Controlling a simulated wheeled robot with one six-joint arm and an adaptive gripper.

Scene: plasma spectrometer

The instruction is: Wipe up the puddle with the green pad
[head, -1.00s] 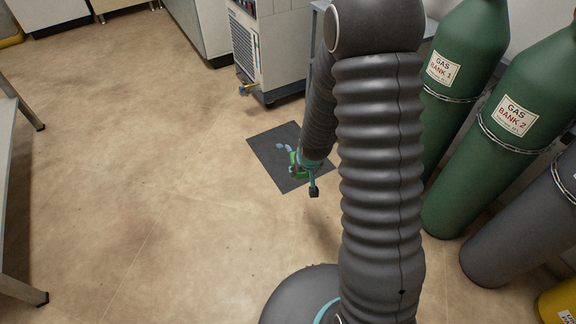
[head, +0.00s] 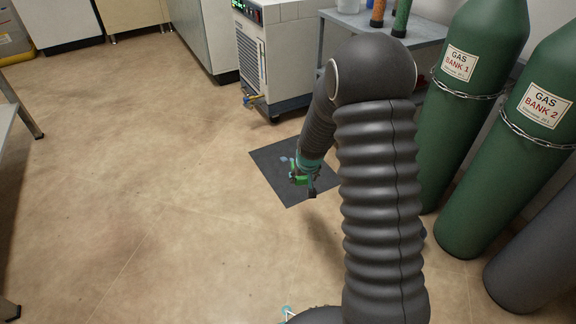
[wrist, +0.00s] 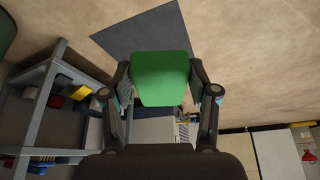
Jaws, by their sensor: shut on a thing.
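My gripper (head: 303,180) is shut on the green pad (head: 298,179). In the wrist view the pad (wrist: 160,78) sits between the two fingers, its broad green face showing. In the head view the gripper and pad appear over the near right part of a dark mat (head: 270,172) on the floor. A small pale bluish puddle (head: 284,159) shows on the mat just beyond the pad, partly hidden by my gripper and arm. Whether the pad touches the mat I cannot tell. The wrist view shows the mat (wrist: 140,35) but no clear puddle.
A white chiller (head: 262,60) on a dark base stands behind the mat, next to a grey table (head: 400,45). Chained green gas cylinders (head: 450,110) stand at the right. A grey bench (head: 8,115) is at the left edge. The floor left of the mat is clear.

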